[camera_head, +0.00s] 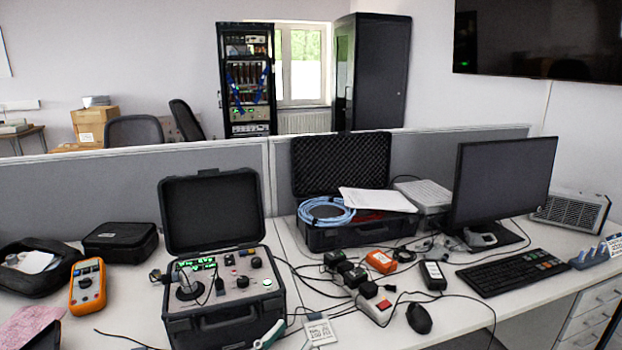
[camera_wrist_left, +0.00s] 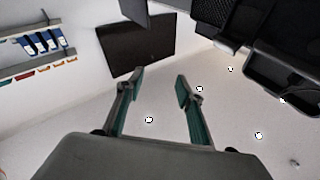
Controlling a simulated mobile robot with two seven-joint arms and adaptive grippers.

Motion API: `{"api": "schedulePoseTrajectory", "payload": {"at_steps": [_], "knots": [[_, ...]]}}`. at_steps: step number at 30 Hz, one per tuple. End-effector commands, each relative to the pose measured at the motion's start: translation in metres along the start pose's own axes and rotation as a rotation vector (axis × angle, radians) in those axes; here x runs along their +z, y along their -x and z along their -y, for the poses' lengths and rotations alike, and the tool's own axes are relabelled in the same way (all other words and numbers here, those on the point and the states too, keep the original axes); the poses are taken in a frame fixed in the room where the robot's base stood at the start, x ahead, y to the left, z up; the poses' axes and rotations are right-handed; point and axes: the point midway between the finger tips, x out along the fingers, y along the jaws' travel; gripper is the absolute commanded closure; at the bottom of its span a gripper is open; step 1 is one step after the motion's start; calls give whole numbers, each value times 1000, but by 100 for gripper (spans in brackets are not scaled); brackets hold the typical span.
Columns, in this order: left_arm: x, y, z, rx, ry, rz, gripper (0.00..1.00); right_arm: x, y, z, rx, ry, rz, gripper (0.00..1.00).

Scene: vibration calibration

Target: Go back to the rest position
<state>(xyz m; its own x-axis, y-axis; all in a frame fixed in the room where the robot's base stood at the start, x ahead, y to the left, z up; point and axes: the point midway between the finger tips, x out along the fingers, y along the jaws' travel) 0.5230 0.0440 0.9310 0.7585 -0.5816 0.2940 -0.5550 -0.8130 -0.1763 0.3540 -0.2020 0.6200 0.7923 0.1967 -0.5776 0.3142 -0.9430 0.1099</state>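My left gripper (camera_wrist_left: 158,84) is open in the left wrist view, its two teal-lined fingers apart with nothing between them. The right gripper is not in view.
An orange multimeter (camera_head: 87,287) and black pouches stand left on the white desk (camera_head: 455,316). A second open case (camera_head: 325,238) with blue cable, a monitor (camera_head: 501,182), a keyboard (camera_head: 513,272), a mouse (camera_head: 419,318) and loose cables fill the middle and right.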

Motion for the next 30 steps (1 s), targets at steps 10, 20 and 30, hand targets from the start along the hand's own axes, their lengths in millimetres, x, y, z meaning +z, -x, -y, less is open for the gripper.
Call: {"api": "schedulePoseTrajectory", "payload": {"at_steps": [10,20,30], "knots": [[167,175,10,-244,72,599,63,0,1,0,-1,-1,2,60],[225,303,-18,-272,114,934,63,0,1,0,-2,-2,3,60],[228,313,-21,-271,118,960,63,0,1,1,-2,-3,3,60]]}}
